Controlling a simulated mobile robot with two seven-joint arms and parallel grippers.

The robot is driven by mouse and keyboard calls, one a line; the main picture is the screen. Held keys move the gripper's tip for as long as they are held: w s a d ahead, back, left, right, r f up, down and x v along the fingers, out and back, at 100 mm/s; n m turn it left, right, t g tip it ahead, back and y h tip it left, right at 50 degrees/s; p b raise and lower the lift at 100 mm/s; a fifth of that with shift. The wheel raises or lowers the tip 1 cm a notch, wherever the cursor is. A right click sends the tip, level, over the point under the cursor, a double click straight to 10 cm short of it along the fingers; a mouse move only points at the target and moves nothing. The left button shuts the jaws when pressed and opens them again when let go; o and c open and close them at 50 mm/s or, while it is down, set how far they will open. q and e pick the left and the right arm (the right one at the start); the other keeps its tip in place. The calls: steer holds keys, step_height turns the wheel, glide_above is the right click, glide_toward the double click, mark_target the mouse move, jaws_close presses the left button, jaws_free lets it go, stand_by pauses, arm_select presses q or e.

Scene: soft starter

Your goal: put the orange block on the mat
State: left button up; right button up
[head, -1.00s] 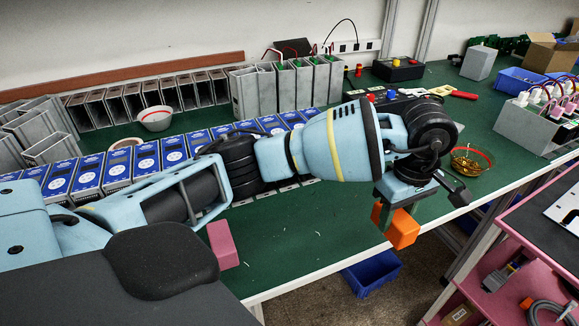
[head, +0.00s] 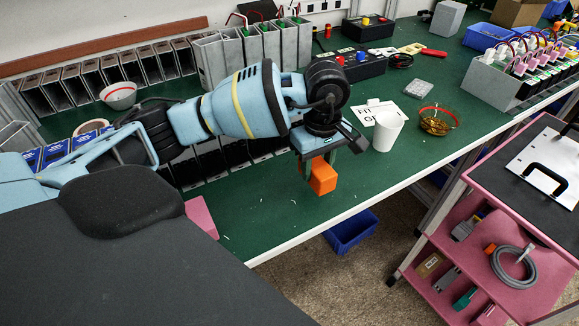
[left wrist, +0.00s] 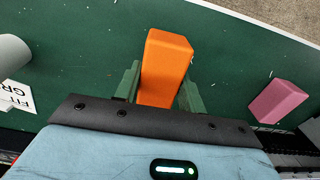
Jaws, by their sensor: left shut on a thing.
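My left gripper (head: 319,170) is shut on the orange block (head: 323,179). It holds the block over the green bench top, near the front edge. In the left wrist view the block (left wrist: 166,62) sits between the two green fingers (left wrist: 160,88). A white printed sheet (head: 366,113) lies on the bench to the right of the gripper, with a white cup (head: 387,134) at its front edge. I cannot tell whether this sheet is the mat; no other clear mat shows on the bench. My right gripper is not in view.
A pink block (head: 202,217) lies on the bench to the left, partly hidden by my arm. An amber bowl (head: 437,121) stands right of the cup. A blue bin (head: 350,231) is below the bench edge. A pink cart (head: 510,195) stands at the right.

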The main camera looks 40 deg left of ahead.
arm_select(q)
steer(key=shift+s+a+f, duration=0.1)
steer(key=shift+s+a, duration=0.3)
steer(key=shift+a, duration=0.45)
steer(key=shift+s+a+f, duration=0.1)
steer(key=shift+s+a, duration=0.3)
steer(key=shift+a, duration=0.45)
steer(key=shift+a, duration=0.1)
steer(key=shift+s+a+p, duration=0.2)
steer(key=shift+a+p, duration=0.15)
steer(key=shift+s+a+f, duration=0.15)
steer(key=shift+a+f, duration=0.05)
steer(key=shift+f, duration=1.6)
steer(key=shift+f, duration=0.2)
steer(key=o, duration=1)
